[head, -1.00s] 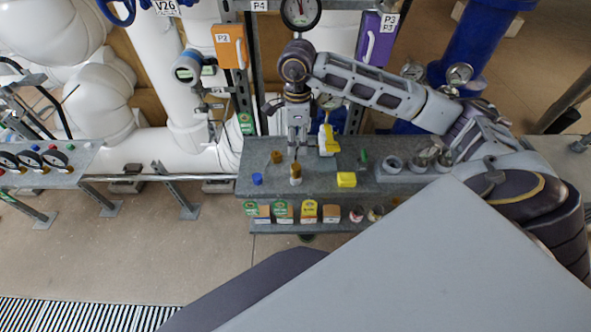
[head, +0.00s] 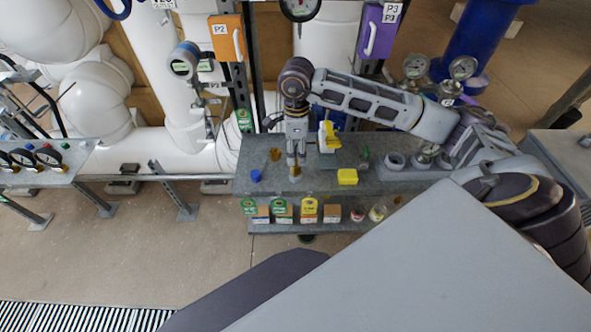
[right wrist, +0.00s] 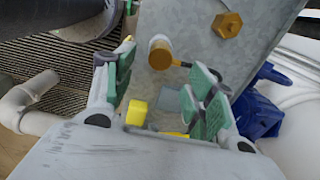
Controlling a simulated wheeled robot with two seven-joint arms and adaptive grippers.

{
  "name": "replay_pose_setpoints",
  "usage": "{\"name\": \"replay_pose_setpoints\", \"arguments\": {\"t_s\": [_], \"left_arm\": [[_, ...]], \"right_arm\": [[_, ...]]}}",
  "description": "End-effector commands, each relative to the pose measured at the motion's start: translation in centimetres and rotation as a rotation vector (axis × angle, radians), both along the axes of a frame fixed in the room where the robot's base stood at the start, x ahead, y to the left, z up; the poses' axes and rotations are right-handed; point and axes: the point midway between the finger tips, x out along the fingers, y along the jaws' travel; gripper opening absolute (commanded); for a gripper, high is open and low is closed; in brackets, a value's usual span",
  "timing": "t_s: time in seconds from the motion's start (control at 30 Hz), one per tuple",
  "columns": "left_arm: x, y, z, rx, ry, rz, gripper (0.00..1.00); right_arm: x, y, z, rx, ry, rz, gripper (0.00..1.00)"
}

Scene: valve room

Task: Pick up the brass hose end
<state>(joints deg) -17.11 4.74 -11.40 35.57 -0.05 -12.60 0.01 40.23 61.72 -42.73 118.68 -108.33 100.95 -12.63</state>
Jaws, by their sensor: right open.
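A short brass piece with a pale end (right wrist: 160,52), which looks like the hose end, stands on the grey bench; in the head view it (head: 296,173) is partly hidden by my right gripper (head: 297,160). That gripper points down over it. In the right wrist view the green-padded fingers of the right gripper (right wrist: 165,72) are open, with the brass piece showing beyond and between their tips. I see no contact. A separate brass hex fitting (right wrist: 227,25) lies nearby; in the head view it (head: 275,155) is left of the gripper. My left gripper is not in view.
The bench (head: 385,182) also holds a blue cap (head: 256,175), a yellow block (head: 347,177), a yellow-and-white bottle (head: 328,138) and grey rings (head: 395,161). Several small boxes stand on the lower shelf. White pipes run behind the bench.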

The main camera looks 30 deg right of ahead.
Motion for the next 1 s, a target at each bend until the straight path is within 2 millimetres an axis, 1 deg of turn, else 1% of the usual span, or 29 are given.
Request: {"name": "replay_pose_setpoints", "arguments": {"t_s": [0.03,0.1,0.23,0.33,0.47,0.77,0.87,1.0], "left_arm": [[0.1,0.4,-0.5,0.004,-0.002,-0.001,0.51],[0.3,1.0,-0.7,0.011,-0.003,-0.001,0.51],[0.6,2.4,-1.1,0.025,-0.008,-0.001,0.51],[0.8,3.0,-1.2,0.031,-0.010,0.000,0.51],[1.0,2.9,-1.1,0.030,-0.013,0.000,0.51],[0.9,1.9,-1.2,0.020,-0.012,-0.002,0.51],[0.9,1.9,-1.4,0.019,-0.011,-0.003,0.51],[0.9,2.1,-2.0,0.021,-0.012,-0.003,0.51]], "right_arm": [[0.0,0.0,-0.7,0.001,0.001,0.000,0.55],[0.0,0.0,-1.3,0.001,0.001,0.000,0.55],[0.0,0.0,-2.1,0.001,0.001,0.000,0.55],[0.0,0.0,-2.4,0.000,0.000,0.000,0.55],[0.0,0.0,-2.4,0.000,0.000,0.000,0.55],[0.0,0.0,-2.6,0.000,0.000,0.000,0.55],[0.0,0.0,-3.1,0.001,0.001,0.000,0.55],[0.0,0.1,-4.6,0.001,0.002,0.000,0.55]]}}
